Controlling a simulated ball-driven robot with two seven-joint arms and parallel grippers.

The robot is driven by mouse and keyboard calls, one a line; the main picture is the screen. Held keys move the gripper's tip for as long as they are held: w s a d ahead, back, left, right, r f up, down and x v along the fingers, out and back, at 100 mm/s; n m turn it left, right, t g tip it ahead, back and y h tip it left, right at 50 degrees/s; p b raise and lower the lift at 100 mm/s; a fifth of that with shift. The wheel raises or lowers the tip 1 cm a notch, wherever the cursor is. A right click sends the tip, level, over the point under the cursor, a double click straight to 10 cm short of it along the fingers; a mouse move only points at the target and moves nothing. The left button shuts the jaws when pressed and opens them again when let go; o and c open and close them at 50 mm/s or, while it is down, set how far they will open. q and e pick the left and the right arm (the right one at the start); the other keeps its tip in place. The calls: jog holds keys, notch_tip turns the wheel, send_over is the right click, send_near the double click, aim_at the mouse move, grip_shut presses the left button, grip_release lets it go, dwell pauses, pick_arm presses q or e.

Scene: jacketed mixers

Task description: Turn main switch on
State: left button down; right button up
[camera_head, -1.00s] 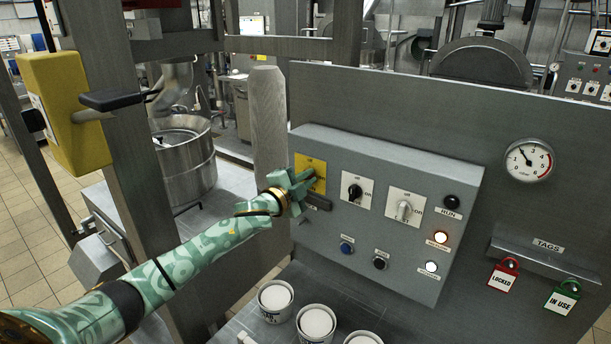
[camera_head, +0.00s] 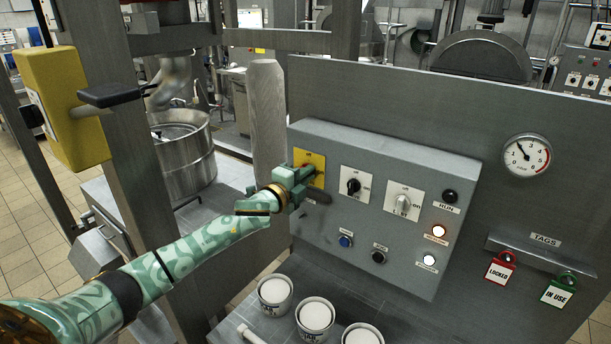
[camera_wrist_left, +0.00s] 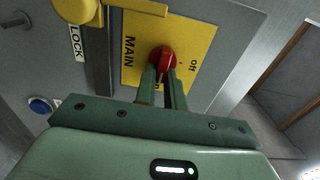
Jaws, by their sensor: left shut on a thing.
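The main switch is a red knob (camera_wrist_left: 162,54) on a yellow plate (camera_wrist_left: 194,35) marked MAIN and "off" in the left wrist view. The plate (camera_head: 317,160) also shows at the left end of the grey control box in the head view, where the knob is hidden by my gripper. My left gripper (camera_head: 304,181) is at the plate. In the left wrist view its two fingers (camera_wrist_left: 164,82) are shut on the red knob, one on each side. The knob's pointer position is hard to tell. My right gripper is in neither view.
White tubs (camera_head: 316,315) stand below. A post (camera_head: 268,120) rises left of the box.

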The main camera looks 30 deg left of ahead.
pick_arm(q)
jog(key=c, duration=1.5)
grip_release()
jog(key=s+b, duration=0.1)
jog(key=s, duration=0.4)
jog(key=s+a+b, duration=0.1)
jog(key=s, duration=0.4)
jog(key=s+b, duration=0.1)
jog(key=s, duration=0.5)
jog(key=shift+s+a, duration=0.1)
jog(key=shift+a, duration=0.05)
jog(key=shift+f, duration=0.15)
